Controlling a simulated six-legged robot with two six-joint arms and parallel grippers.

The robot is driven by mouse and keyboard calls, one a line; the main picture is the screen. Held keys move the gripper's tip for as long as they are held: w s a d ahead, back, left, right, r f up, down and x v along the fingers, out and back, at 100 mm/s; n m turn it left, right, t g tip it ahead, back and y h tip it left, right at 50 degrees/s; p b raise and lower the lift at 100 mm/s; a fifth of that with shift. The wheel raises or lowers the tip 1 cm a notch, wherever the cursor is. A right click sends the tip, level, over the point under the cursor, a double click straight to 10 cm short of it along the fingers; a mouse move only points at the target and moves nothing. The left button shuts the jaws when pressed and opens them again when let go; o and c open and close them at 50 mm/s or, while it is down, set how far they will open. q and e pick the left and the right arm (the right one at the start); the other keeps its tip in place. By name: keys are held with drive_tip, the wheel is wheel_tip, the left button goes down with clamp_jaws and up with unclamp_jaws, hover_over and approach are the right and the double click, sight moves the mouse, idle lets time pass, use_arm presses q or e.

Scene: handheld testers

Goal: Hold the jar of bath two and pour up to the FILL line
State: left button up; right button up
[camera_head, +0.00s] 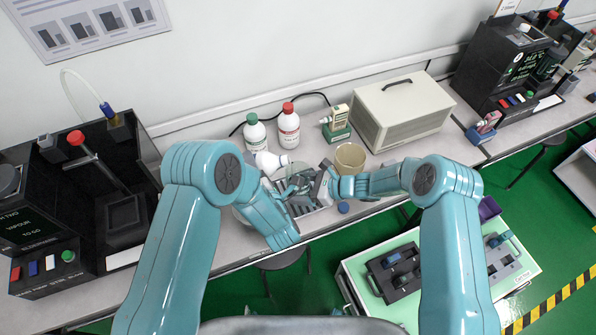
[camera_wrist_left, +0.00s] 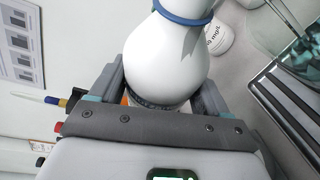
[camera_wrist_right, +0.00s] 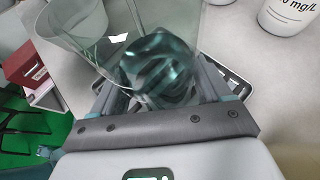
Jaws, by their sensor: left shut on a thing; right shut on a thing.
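My left gripper (camera_wrist_left: 160,95) is shut on a white bottle (camera_wrist_left: 165,55) with a blue collar. In the head view the white bottle (camera_head: 270,161) is tilted, its narrow end toward the right. My right gripper (camera_wrist_right: 155,100) is shut on a clear glass jar (camera_wrist_right: 157,68). Teal shows through the jar's glass. In the head view the jar (camera_head: 298,183) is low to the right of the white bottle, above a dark slatted tray, partly hidden by my grippers. I cannot make out a FILL line or the liquid level, nor whether liquid is flowing.
Green-capped (camera_head: 255,134) and red-capped (camera_head: 289,128) bottles stand behind. A tan-filled beaker (camera_head: 350,158) stands right of the jar. A blue cap (camera_head: 343,207) lies near the bench's front edge.

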sight(280, 161)
use_arm(q)
drive_tip(key=shift+a+r+m+y, duration=0.1)
drive_tip(key=shift+r+m+y, duration=0.2)
drive_tip(key=shift+r+m, duration=0.3)
idle(1.3)
drive_tip(key=shift+f, duration=0.15)
drive_tip(key=n, duration=0.1)
drive_tip(key=f+n+h, duration=0.1)
drive_tip(key=shift+d+f+n, duration=0.25)
drive_tip(key=shift+f+n, duration=0.05)
drive_tip(key=d+r+n+g+h, duration=0.1)
drive_tip(key=d+r+n+h, duration=0.1)
drive_tip(key=n, duration=0.1)
drive_tip(key=d+r+n+h, duration=0.1)
drive_tip(key=d+r+n, duration=0.2)
drive_tip(key=shift+r+g+h, duration=0.2)
drive_tip(key=shift+g+h, duration=0.2)
drive_tip(key=shift+d+r+n+h, duration=0.5)
drive_tip(key=shift+d+n, duration=0.15)
drive_tip(key=shift+n, duration=0.15)
drive_tip(key=shift+r, duration=2.5)
